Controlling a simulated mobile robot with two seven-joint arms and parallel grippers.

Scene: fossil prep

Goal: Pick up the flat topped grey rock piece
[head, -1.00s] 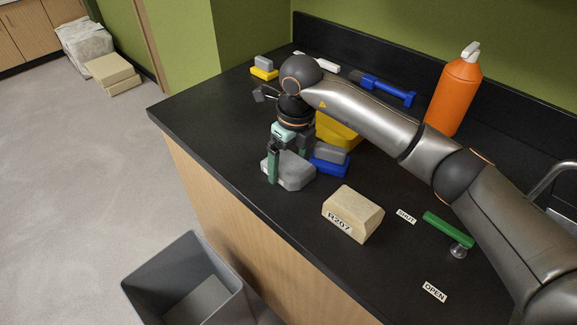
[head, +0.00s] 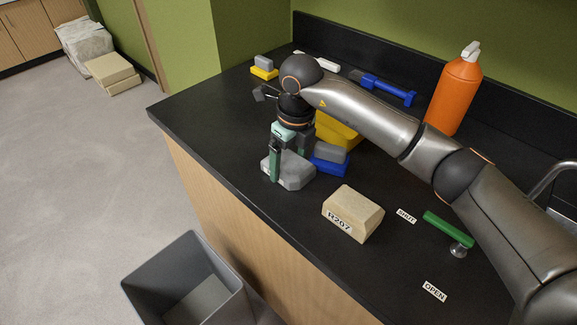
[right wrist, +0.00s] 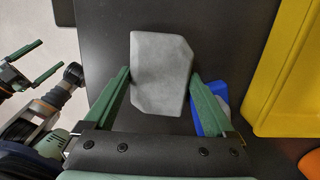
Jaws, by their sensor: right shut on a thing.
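The flat topped grey rock piece (head: 294,174) rests on the black counter near its front edge. It also shows in the right wrist view (right wrist: 160,75), with its pale flat top facing the camera. My right gripper (head: 288,160) reaches down over it, one green finger on each side. In the right wrist view the right gripper's fingers (right wrist: 160,78) are closed against the rock's two sides. My left gripper (right wrist: 50,57) shows at the left of the right wrist view, its green fingers apart and empty.
A blue block with a grey piece (head: 330,160) stands close right of the rock, with a yellow bin (head: 338,133) behind. A beige block marked R207 (head: 353,213), a green-handled lever (head: 447,229) and an orange bottle (head: 453,92) are to the right. A grey bin (head: 190,285) stands below.

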